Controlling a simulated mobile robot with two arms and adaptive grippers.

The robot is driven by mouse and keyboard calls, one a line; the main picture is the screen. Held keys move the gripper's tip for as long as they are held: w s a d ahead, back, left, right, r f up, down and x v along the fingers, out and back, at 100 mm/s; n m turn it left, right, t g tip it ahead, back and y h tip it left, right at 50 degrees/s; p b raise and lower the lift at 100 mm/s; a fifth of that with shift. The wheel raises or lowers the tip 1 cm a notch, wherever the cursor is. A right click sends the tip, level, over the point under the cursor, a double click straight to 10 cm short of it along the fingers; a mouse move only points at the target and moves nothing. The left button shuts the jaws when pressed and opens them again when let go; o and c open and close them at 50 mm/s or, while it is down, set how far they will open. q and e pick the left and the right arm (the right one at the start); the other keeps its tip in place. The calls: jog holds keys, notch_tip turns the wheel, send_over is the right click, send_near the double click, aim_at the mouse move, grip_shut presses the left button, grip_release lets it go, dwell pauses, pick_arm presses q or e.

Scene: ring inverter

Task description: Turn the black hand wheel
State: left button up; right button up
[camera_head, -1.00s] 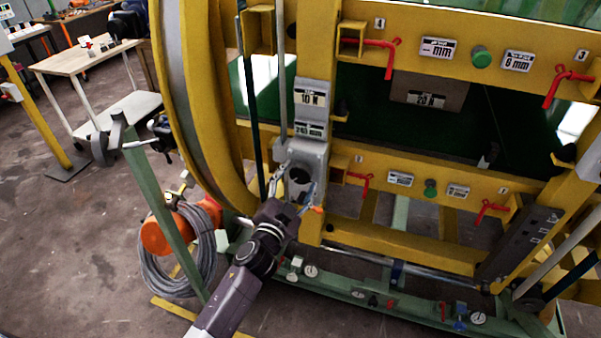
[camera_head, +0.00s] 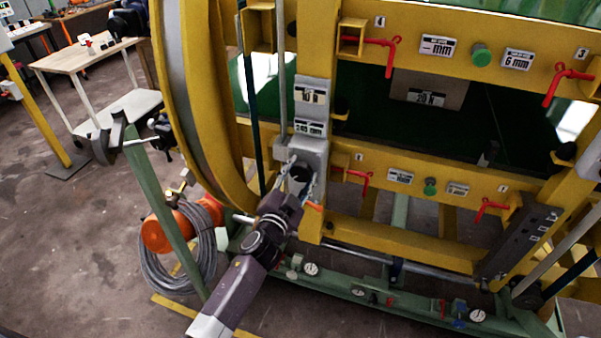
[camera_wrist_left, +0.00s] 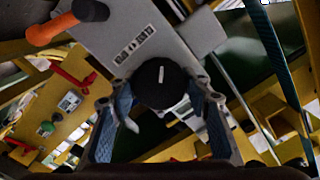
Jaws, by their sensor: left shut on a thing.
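The black hand wheel (camera_wrist_left: 160,83) is a round black knob with a white mark, on a grey housing under number labels. It also shows dark in the head view (camera_head: 299,172), partly covered by my gripper. My left gripper (camera_wrist_left: 162,112) has its two blue-padded fingers on either side of the wheel, shut on it. In the head view my left gripper (camera_head: 302,180) reaches up to the grey housing (camera_head: 313,150) from below. My right gripper is in neither view.
The yellow ring frame (camera_head: 200,100) curves up just left of the housing. Red handles (camera_head: 365,180) stick out of yellow beams to the right. A green post (camera_head: 160,210), a coiled grey hose (camera_head: 180,275) and an orange part (camera_head: 160,236) stand left of my arm.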

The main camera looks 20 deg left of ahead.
pick_arm(q)
jog(key=shift+m, duration=0.4)
jog(key=m, duration=0.2)
jog(key=shift+m+b, duration=0.3)
jog(key=shift+m, duration=1.9)
jog(key=o, duration=1.2)
